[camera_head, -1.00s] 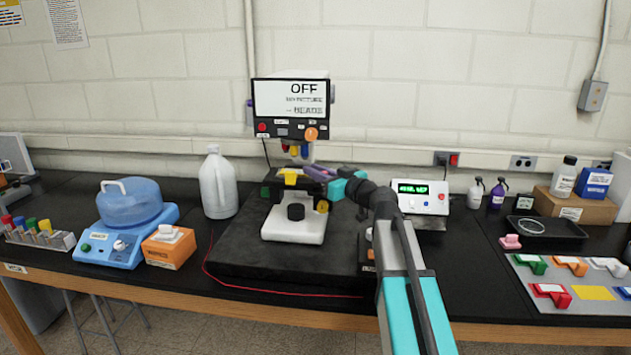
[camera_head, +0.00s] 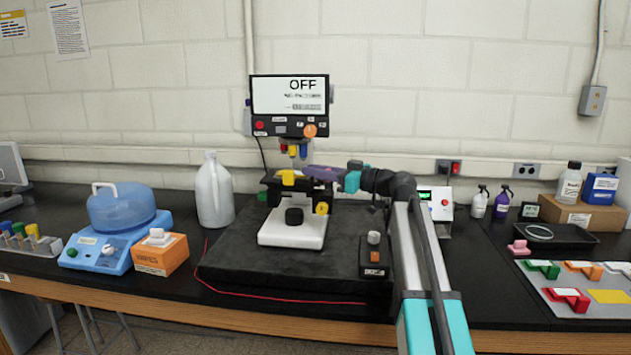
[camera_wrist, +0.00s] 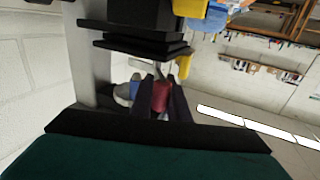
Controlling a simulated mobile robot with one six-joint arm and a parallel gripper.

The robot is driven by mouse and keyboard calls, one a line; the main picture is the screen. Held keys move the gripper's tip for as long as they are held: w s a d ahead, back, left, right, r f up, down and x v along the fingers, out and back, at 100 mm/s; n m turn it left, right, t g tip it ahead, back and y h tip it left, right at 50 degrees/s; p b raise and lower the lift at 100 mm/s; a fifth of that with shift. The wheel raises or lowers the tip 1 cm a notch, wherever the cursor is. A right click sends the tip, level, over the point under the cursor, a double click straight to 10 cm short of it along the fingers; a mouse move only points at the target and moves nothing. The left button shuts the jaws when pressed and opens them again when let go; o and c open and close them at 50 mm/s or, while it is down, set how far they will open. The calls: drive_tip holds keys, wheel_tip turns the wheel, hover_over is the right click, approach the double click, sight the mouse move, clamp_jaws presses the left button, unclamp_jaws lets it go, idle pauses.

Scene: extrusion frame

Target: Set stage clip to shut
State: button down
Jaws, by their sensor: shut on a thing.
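The microscope (camera_head: 291,232) stands on a dark slab, with a black stage, a yellow part (camera_head: 288,178) at the stage's front left and coloured objectives (camera_head: 292,150) above. My gripper (camera_head: 310,173) reaches in from the right at stage height, its purple fingers at the stage's right side. In the wrist view, which is upside down, the dark fingers (camera_wrist: 161,90) are close together below the stage (camera_wrist: 135,42). A thin grey piece, seemingly the stage clip (camera_wrist: 161,73), shows at the fingertips; the grip itself is mostly hidden. Red and blue objectives show between and beside the fingers.
A screen reading OFF (camera_head: 290,97) stands behind the microscope. A small control box (camera_head: 374,257) sits on the slab's right. A white jug (camera_head: 213,190) and an orange box (camera_head: 160,251) are to the left. A black tray (camera_head: 553,236) is at the right.

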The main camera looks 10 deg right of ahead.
drive_tip(key=shift+w+d+f+n+g+y+b, duration=0.1)
drive_tip(key=shift+w+f+n+g+y+b, duration=0.05)
drive_tip(key=shift+n+g+y+b, duration=0.4)
drive_tip(key=n+g+y+b, duration=0.2)
drive_tip(key=n+g+b, duration=0.1)
drive_tip(key=g+b, duration=0.1)
drive_tip(key=shift+d, duration=0.15)
drive_tip(key=shift+n+g+y+b, duration=0.45)
drive_tip(key=shift+n+g+b, duration=0.6)
drive_tip(key=shift+g, duration=0.8)
drive_tip(key=shift+n+g, duration=0.3)
drive_tip(key=shift+g, duration=0.2)
drive_tip(key=c, duration=1.7)
unclamp_jaws()
drive_tip(key=shift+d, duration=0.15)
